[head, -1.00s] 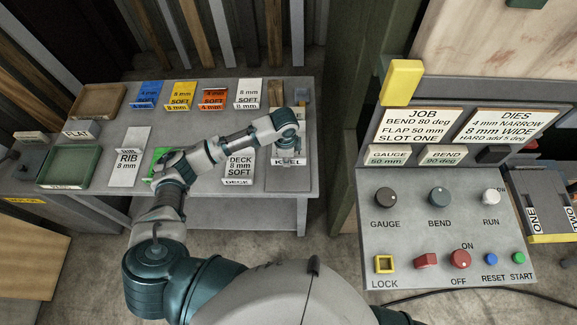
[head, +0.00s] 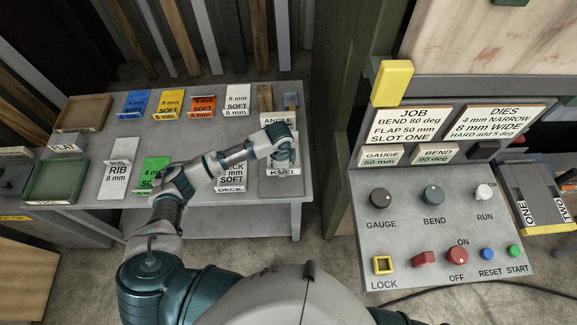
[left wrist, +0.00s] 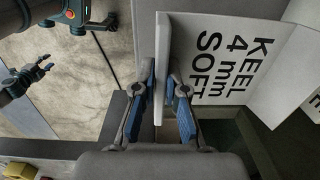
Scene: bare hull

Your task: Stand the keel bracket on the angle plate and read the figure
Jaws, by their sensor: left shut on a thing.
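My left gripper (head: 284,160) is over the right end of the bench, behind the KEEL label (head: 283,171). In the left wrist view its blue-padded fingers (left wrist: 161,92) are shut on an upright edge of the keel bracket (left wrist: 205,30), a bent pale plate lettered KEEL 4 mm SOFT. In the head view the gripper mostly hides the bracket. What looks like my right gripper (left wrist: 42,68) shows small in the left wrist view.
The RIB plate (head: 118,178), a green piece (head: 155,172) and the DECK piece (head: 231,178) lie to the left on the bench. Coloured plates stand behind. The control panel (head: 440,225) is at the right, past a floor gap.

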